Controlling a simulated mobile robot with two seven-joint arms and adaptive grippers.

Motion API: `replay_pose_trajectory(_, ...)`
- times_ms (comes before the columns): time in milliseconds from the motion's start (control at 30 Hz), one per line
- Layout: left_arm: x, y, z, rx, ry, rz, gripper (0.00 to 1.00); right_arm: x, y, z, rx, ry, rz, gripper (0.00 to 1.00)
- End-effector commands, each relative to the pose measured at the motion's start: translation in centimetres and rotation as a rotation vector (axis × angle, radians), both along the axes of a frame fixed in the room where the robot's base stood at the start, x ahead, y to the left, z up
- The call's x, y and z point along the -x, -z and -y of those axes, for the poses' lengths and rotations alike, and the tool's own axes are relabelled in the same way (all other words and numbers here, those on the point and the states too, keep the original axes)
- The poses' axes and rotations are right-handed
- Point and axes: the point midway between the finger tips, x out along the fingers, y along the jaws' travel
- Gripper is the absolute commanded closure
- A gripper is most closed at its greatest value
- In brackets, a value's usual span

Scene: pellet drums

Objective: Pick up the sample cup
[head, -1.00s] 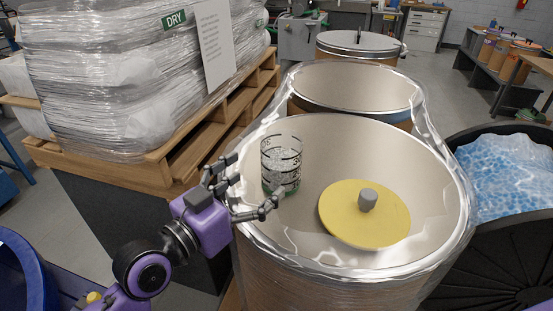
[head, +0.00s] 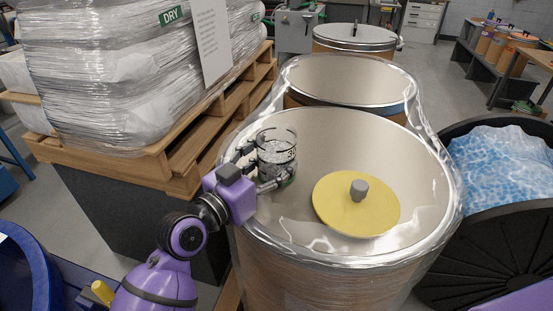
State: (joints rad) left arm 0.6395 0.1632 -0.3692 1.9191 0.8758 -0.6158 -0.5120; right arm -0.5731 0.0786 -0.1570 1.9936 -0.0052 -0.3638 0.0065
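The sample cup (head: 278,140) is a clear beaker with dark markings and pale contents. It stands upright inside the front drum (head: 420,190), near its left wall. My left gripper (head: 264,166) reaches over the drum's left rim, with its dark fingers on either side of the cup. The fingers are at or very close to the cup's wall; I cannot tell whether they press on it. The cup's lower part is partly hidden by the near finger. My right gripper is not in view.
A yellow disc (head: 335,210) with a grey knob (head: 358,189) lies in the front drum, right of the cup. An open drum (head: 350,80) and a lidded drum (head: 355,37) stand behind. Wrapped sacks (head: 110,90) on a wooden pallet (head: 180,160) are at left.

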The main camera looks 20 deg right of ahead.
Motion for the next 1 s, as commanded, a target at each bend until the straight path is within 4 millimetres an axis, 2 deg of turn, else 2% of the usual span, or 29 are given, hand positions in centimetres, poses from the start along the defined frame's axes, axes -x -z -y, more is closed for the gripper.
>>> replay_pose_trajectory(33, 0.0, 0.0, 0.0, 0.0, 0.0, 0.0, 0.52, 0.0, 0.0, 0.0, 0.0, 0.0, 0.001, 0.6)
replay_pose_trajectory(200, 0.0, 0.0, 0.0, 0.0, 0.0, 0.0, 0.73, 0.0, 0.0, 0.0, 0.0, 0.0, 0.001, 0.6)
replay_pose_trajectory(567, 0.0, -0.7, 0.0, 0.002, 0.001, 0.002, 0.73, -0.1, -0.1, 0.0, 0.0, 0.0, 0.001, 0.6)
replay_pose_trajectory(800, 0.3, -3.9, 0.0, 0.002, 0.001, 0.007, 0.73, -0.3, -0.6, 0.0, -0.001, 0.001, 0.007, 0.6)
replay_pose_trajectory(867, 1.2, -4.9, -0.2, 0.003, 0.002, 0.008, 0.73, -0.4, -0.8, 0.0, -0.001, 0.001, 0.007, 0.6)
replay_pose_trajectory(1000, 3.7, -8.0, -0.9, 0.004, 0.001, 0.011, 0.73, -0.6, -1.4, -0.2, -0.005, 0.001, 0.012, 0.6)
